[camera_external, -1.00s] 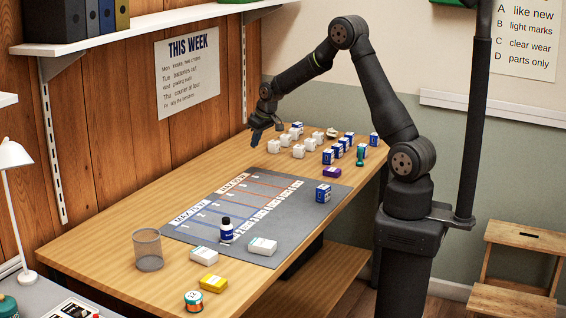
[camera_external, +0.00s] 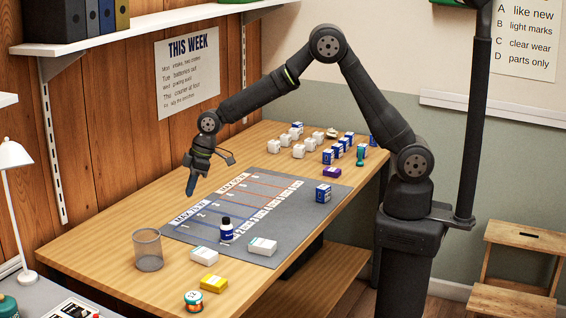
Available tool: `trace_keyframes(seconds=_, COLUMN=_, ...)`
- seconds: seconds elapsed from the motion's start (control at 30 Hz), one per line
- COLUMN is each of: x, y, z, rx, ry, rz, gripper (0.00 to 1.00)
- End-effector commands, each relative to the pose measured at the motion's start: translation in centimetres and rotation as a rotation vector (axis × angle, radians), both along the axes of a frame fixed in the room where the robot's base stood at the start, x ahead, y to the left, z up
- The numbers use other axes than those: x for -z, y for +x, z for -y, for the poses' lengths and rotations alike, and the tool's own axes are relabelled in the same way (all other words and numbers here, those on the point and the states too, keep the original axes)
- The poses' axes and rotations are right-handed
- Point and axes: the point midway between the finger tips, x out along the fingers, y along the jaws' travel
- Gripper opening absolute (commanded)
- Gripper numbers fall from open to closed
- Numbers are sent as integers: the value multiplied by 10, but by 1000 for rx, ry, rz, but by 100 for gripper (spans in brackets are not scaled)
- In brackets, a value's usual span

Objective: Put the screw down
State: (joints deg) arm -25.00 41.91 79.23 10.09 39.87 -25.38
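My gripper (camera_external: 191,187) hangs over the left side of the table, just above and behind the corner of the grey mat (camera_external: 262,183) with its ruled, numbered rows. No screw can be made out in this view.
A dark blue bottle (camera_external: 226,229) and a blue-and-white box (camera_external: 323,193) stand on the mat. A mesh cup (camera_external: 148,250), white boxes (camera_external: 205,256), a yellow box (camera_external: 214,283) and a round tin (camera_external: 194,301) are at the front. Several small boxes (camera_external: 299,151) stand at the back.

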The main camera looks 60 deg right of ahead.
Motion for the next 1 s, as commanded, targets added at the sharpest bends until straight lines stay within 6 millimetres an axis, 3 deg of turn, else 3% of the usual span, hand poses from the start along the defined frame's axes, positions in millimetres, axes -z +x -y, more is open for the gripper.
trace_keyframes(seconds=0.17, x=7, y=-7, z=-23, rx=-27, ry=-1, rz=-2, gripper=0)
trace_keyframes(seconds=0.6, x=62, y=-15, z=-113, rx=-28, ry=0, rz=-1, gripper=0)
trace_keyframes(seconds=0.87, x=75, y=-16, z=-128, rx=-23, ry=-1, rz=-1, gripper=0)
trace_keyframes(seconds=1.0, x=94, y=-16, z=-127, rx=-23, ry=-2, rz=-2, gripper=0)
